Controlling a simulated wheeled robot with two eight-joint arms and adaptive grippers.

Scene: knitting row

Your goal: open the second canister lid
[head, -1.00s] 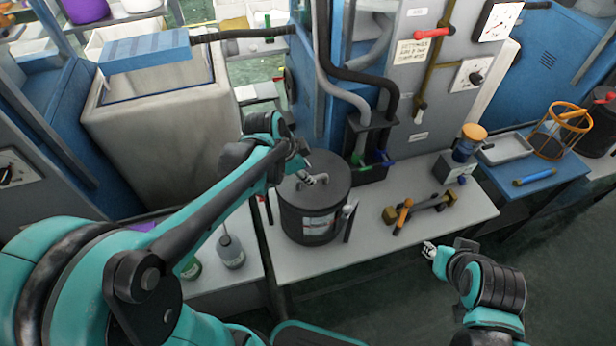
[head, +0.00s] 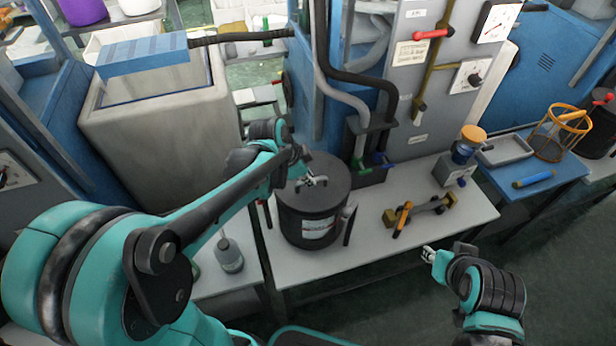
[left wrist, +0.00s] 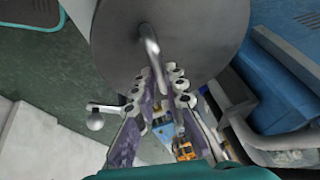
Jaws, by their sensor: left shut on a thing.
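The dark grey canister (head: 300,232) with a white label stands upright on the light bench. Its round lid (head: 332,172) sits on top and fills the upper part of the left wrist view (left wrist: 215,35). A bent metal handle (left wrist: 152,48) rises from the lid. My left gripper (head: 308,182) is over the lid, its fingers (left wrist: 163,82) shut on this handle. A lever with a round knob (left wrist: 95,121) shows beside the canister in the left wrist view. My right gripper (head: 428,254) is off the bench's front edge, too small to tell whether it is open.
A brass and orange tool (head: 420,212) lies right of the canister on the bench (head: 375,250). An orange-capped jar (head: 467,145) stands farther right. Hoses and a blue cabinet are close behind the canister. A grey bottle (head: 229,257) stands to the left on a lower surface.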

